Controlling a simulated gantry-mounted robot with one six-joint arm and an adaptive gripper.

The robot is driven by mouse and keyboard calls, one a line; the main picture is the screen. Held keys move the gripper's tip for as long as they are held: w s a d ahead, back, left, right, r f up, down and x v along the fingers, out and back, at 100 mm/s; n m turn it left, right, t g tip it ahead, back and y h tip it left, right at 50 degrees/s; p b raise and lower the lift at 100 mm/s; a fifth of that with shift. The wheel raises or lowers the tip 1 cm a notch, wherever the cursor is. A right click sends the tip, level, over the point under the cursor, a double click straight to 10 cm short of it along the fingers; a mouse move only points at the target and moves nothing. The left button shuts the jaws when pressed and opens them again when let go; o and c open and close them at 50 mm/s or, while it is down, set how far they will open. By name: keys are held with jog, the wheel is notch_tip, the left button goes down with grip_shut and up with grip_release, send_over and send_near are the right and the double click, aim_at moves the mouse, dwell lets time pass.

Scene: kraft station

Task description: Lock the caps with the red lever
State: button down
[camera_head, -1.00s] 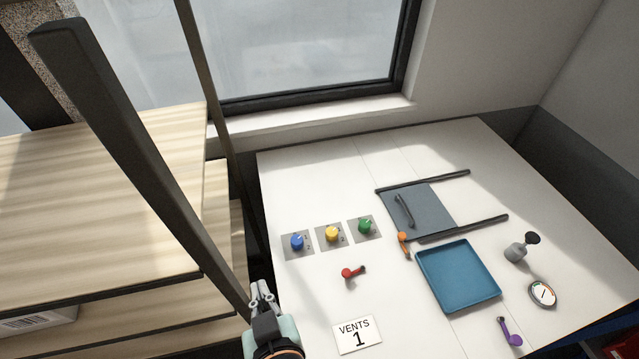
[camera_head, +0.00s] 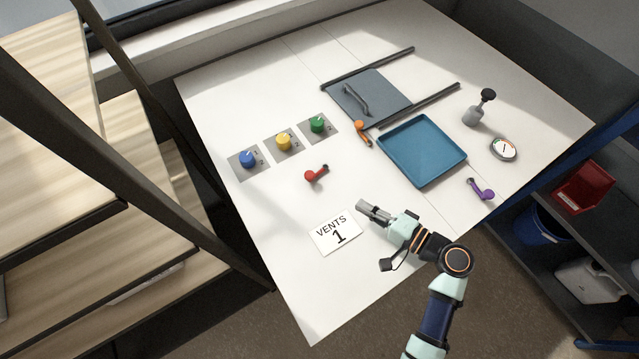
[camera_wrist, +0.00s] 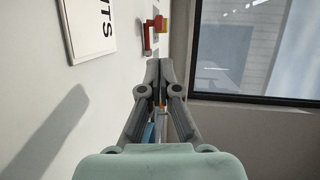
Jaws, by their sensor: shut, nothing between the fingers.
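The red lever (camera_head: 316,174) lies on the white table in front of the knobs, its dark tip pointing right. It also shows in the wrist view (camera_wrist: 148,36), beyond my fingertips. Three caps sit on grey plates in a row: blue (camera_head: 247,158), yellow (camera_head: 284,142) and green (camera_head: 317,124). My gripper (camera_head: 362,207) is shut and empty, right of the VENTS 1 card (camera_head: 336,234) and to the lower right of the red lever, apart from it. In the wrist view my gripper's fingers (camera_wrist: 160,66) meet at their tips.
A blue tray (camera_head: 422,181) stands right of the red lever. An orange lever (camera_head: 362,132) lies near a grey sliding panel (camera_head: 378,98). A purple lever (camera_head: 481,190), a gauge (camera_head: 504,149) and a grey knobbed piece (camera_head: 475,113) are at the right.

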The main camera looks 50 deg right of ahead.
aim_at(312, 179)
jog(key=w, duration=0.4)
jog(key=w+f, duration=0.1)
jog(key=w, duration=0.3)
jog(key=w+a+f+p, duration=0.1)
jog(key=w, duration=0.4)
jog(key=shift+a, duration=0.1)
jog(key=shift+w+f, duration=0.1)
jog(key=shift+w, duration=0.2)
jog(key=shift+w+a+f+b, duration=0.15)
jog(key=shift+w+b, duration=0.25)
jog(key=shift+b, duration=0.05)
jog(key=shift+w+a+f+b, duration=0.1)
jog(key=shift+w+a+b, duration=0.05)
jog(key=shift+w+b, duration=0.25)
jog(key=shift+s+r, duration=0.1)
jog(key=shift+s+r+p, duration=0.2)
jog(key=shift+p, duration=0.2)
jog(key=s, duration=0.4)
jog(key=s+r, duration=0.1)
jog(key=s, duration=0.4)
jog(key=s+a+r, duration=0.1)
jog(key=s, duration=0.3)
jog(key=shift+s, duration=0.25)
